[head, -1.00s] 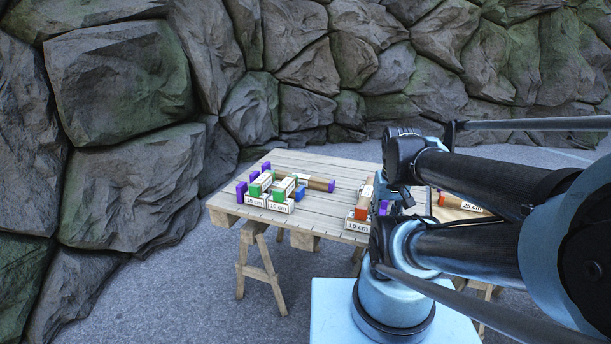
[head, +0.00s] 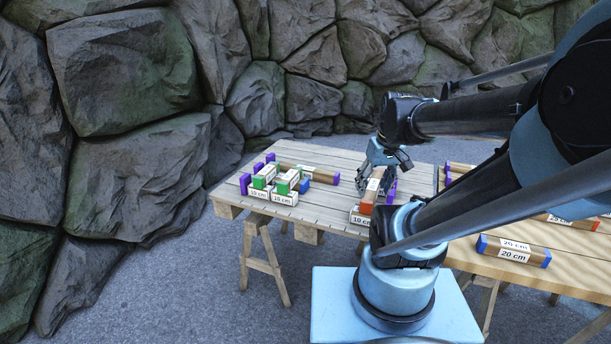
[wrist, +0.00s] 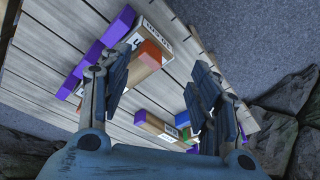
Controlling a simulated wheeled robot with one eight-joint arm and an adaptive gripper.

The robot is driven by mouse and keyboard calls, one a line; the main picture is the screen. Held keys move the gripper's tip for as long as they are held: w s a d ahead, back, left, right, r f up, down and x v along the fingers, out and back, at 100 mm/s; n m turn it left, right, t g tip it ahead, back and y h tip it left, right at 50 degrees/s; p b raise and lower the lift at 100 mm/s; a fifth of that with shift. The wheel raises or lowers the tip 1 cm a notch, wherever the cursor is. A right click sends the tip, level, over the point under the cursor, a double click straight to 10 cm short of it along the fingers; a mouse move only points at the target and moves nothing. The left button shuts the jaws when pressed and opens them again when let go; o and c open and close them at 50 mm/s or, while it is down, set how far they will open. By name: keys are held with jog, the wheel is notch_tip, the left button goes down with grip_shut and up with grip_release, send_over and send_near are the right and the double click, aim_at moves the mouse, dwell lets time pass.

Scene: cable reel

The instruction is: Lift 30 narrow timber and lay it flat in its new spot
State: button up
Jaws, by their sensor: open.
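Several timbers with coloured ends lie on the plank table (head: 300,212). No label reading 30 is legible. A long purple-ended timber (head: 320,177) lies at the back left of the table; a purple-ended timber also shows low in the wrist view (wrist: 158,125). Purple ends (head: 392,190) also show near my gripper, partly hidden by it and by the orange-ended timber (head: 371,191). My gripper (head: 377,185) is open and empty above the table's right part, fingers pointing down. In the wrist view, the orange-ended timber (wrist: 146,66) shows between the open fingers, with purple ends to its left.
A second table (head: 470,262) on the right holds a blue-ended 20 cm timber (head: 515,248) and other timbers. A rock wall (head: 140,90) rises behind. Bare planks lie between the left stack and my gripper.

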jog(key=w+a+r+n+y, duration=0.1)
jog(key=w+a+r+n, duration=0.15)
jog(key=w, duration=0.55)
jog(key=w+a+r+n+y, duration=0.1)
jog(key=w+a+n, duration=0.2)
jog(key=w, duration=0.4)
jog(key=n+y, duration=0.3)
jog(key=n, duration=0.3)
send_near(306, 168)
jog(key=shift+m, duration=0.25)
jog(key=x, duration=0.5)
jog(key=shift+w+d+f, duration=0.2)
jog(key=shift+d+f, duration=0.05)
jog(key=shift+d, duration=0.05)
jog(key=shift+a+x, duration=0.15)
jog(key=shift+x, duration=0.85)
jog(key=shift+a+x, duration=0.15)
jog(key=shift+x, duration=0.9)
jog(key=shift+w+a+f, duration=0.1)
jog(key=shift+a+f, duration=0.3)
jog(key=shift+f, duration=0.1)
jog(key=shift+c, duration=0.6)
jog(key=c, duration=1.2)
